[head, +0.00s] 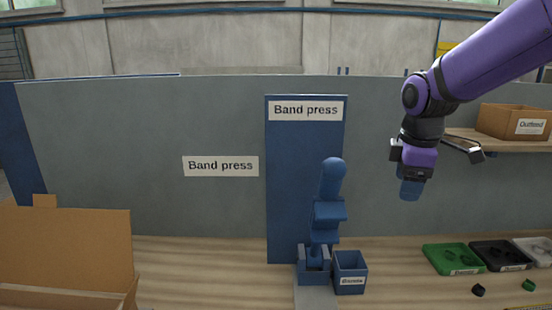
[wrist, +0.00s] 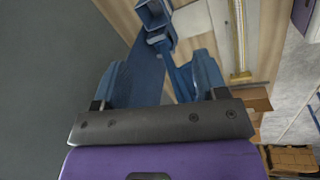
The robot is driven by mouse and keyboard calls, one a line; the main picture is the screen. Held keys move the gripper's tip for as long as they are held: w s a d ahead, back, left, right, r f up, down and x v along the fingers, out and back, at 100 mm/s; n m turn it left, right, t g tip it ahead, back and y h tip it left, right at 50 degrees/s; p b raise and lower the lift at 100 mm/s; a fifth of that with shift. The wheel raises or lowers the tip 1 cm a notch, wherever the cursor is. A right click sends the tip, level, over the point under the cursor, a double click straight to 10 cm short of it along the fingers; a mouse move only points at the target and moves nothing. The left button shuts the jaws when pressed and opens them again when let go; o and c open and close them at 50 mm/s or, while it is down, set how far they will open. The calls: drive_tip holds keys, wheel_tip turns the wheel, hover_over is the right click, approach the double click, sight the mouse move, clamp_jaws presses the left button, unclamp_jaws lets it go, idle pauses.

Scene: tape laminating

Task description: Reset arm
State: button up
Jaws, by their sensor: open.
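My gripper (head: 410,190) hangs in the air at the right of the head view, under my purple arm. Its blue fingers point down and it is well above the bench. In the wrist view my gripper (wrist: 158,72) has its two blue fingers apart, with nothing seen held between them. The blue band press (head: 327,215) stands on the bench to the left of my gripper, apart from it. In the wrist view, blue parts of the press station (wrist: 157,18) show beyond the fingers.
A small blue bin (head: 350,280) stands beside the press. Green (head: 452,259) and black (head: 500,255) trays lie at the right, with small loose pieces in front. A cardboard box (head: 65,245) is at the left. An Outfeed box (head: 515,122) sits on a shelf behind my gripper.

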drive_tip(key=s+d+r+m+t, duration=0.1)
drive_tip(key=s+r+m, duration=0.1)
drive_tip(key=s+m, duration=0.5)
drive_tip(key=s+d+r+m+t, duration=0.2)
drive_tip(key=s+m, duration=0.5)
drive_tip(key=s, duration=0.7)
drive_tip(key=shift+s+d+r, duration=0.15)
drive_tip(key=shift+d, duration=0.15)
idle(0.6)
